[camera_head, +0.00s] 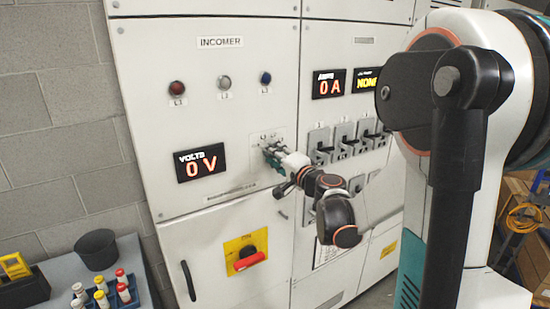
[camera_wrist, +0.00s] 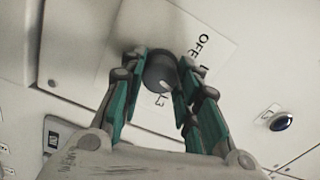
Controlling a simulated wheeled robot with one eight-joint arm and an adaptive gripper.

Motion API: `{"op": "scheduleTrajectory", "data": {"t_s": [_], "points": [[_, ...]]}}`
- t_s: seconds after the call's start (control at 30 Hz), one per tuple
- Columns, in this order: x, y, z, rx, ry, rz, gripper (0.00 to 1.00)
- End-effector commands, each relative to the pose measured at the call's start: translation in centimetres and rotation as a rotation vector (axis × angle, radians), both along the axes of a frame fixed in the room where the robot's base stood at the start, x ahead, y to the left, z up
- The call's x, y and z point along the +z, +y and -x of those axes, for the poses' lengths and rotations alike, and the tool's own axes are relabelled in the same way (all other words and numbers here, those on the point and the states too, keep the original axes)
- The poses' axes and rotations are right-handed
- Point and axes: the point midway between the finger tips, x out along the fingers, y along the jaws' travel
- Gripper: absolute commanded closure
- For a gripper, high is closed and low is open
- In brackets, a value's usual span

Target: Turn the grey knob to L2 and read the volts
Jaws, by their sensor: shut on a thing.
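The grey knob (camera_wrist: 159,72) sits on a white label plate, seen in the wrist view between my two green fingers. My gripper (camera_wrist: 160,82) is shut on it. "OFF" and "L3" can be read on the plate; the other marks are hidden or too small, and I cannot tell where the knob points. In the head view my gripper (camera_head: 272,154) is at the plate on the INCOMER panel and hides the knob. The volts display (camera_head: 201,163) reads 0 V in orange.
Red, white and blue lamps sit above the knob plate. An amps display (camera_head: 329,83) reads 0 A. A row of grey switches (camera_head: 345,137) is right of my gripper. A red handle (camera_head: 250,260) on a yellow plate is below. A table with vials is at the lower left.

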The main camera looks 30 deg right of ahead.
Motion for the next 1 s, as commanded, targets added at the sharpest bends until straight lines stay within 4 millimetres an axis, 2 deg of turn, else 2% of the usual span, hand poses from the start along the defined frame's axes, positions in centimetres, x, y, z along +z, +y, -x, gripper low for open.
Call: {"op": "scheduleTrajectory", "data": {"t_s": [0.27,0.7,0.73,0.8,1.0], "points": [[-0.07,-0.02,0.03,0.0,0.004,-0.076,0.94],[-0.05,-0.01,0.04,0.0,0.004,-0.085,0.94],[-0.06,-0.02,0.04,0.0,0.004,-0.085,0.66],[-0.05,-0.01,0.04,0.0,0.004,-0.085,0.5],[-0.03,-0.01,0.02,0.0,0.003,-0.085,0.49]]}}
